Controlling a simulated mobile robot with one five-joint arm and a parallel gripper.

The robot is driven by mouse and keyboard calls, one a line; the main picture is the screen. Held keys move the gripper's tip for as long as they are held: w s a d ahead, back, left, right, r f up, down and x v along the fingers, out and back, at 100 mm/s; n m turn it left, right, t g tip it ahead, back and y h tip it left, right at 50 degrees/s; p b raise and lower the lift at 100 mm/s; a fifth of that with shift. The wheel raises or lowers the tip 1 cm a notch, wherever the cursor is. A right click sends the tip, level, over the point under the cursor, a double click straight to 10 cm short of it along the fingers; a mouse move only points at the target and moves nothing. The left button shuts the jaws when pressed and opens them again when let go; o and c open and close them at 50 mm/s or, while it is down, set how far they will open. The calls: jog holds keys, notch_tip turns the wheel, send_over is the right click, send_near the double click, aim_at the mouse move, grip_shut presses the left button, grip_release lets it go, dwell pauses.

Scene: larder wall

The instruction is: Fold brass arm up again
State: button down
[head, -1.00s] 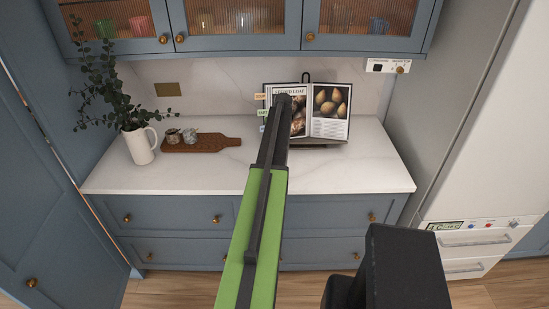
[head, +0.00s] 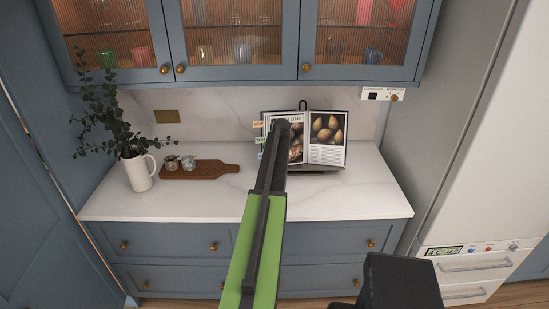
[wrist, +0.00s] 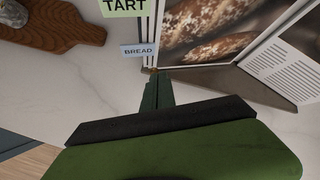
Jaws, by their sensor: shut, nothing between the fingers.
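The open cookbook (head: 328,138) stands on a dark stand (head: 318,168) at the back of the counter, with a black hook above its top edge. My gripper (wrist: 154,82) is shut and empty, at the book's lower left in the wrist view. A small brass-coloured bit (wrist: 153,71) shows just past the fingertips, by the book's lower corner. I cannot tell whether it is the brass arm or whether the fingers touch it.
A wooden board (head: 200,172) with small pots and a white jug of leaves (head: 138,172) stand on the left of the counter (head: 230,200). Page tabs (wrist: 139,50) stick out from the book's left side. Glass-fronted cupboards (head: 240,72) hang above. A tall white appliance (head: 480,190) stands right.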

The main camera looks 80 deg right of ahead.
jog(key=s+d+p+v, duration=0.1)
jog(key=d+p+v, duration=0.1)
jog(key=p+v, duration=0.8)
jog(key=shift+d+p+v, duration=0.2)
jog(key=shift+p+v, duration=0.1)
jog(key=shift+v, duration=0.75)
